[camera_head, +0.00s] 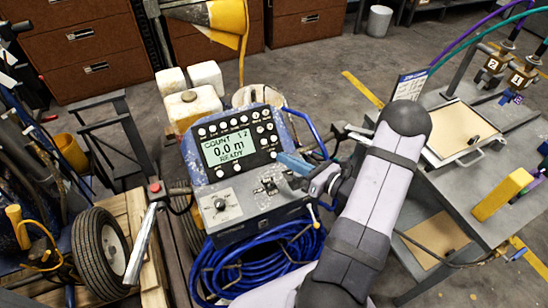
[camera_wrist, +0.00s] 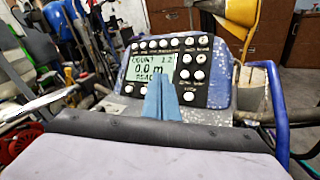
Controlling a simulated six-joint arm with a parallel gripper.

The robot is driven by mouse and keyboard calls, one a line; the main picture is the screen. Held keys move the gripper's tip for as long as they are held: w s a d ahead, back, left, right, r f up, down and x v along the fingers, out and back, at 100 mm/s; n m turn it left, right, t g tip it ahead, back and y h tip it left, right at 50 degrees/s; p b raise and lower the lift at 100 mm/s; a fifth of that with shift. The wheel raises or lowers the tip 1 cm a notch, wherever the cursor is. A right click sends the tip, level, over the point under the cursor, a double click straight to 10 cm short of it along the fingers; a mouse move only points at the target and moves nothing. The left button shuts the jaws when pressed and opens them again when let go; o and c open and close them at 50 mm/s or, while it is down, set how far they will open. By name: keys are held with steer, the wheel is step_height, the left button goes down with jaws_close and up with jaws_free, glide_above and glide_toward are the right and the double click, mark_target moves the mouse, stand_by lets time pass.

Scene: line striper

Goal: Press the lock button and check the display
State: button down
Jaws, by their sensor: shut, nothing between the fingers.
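The line striper's control panel (camera_head: 236,143) is dark, with round white buttons above, below and beside its display (camera_head: 229,148). The display is lit and shows COUNT with small digits, 0.0 m and READY. It also shows in the wrist view (camera_wrist: 148,67), its lower part covered by my fingers. My gripper (camera_head: 282,157) is shut and empty, its blue fingers pointing at the lower right of the panel. In the wrist view my gripper (camera_wrist: 162,84) overlaps the lower button row. I cannot tell whether it touches a button. The button labels are too small to pick out the lock button.
Below the panel is a grey box with a knob (camera_head: 221,205) and a toggle. A coiled blue hose (camera_head: 255,265) hangs under it. A grey workbench (camera_head: 470,180) with a yellow block (camera_head: 503,194) stands right. A wheel (camera_head: 103,250) is at left.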

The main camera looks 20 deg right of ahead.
mark_target(273, 155)
steer(key=shift+d+f+m+h, duration=0.2)
steer(key=shift+d+m+h, duration=0.15)
steer(key=shift+d, duration=0.35)
steer(key=shift+w+f, duration=0.1)
steer(key=shift+w+a+f+b, duration=0.1)
steer(key=shift+w+f+b, duration=2.95)
steer(key=shift+w+b, duration=0.05)
steer(key=shift+f, duration=0.15)
steer(key=shift+w+f+b, duration=0.15)
steer(key=shift+w+b, duration=0.15)
steer(key=shift+b, duration=0.05)
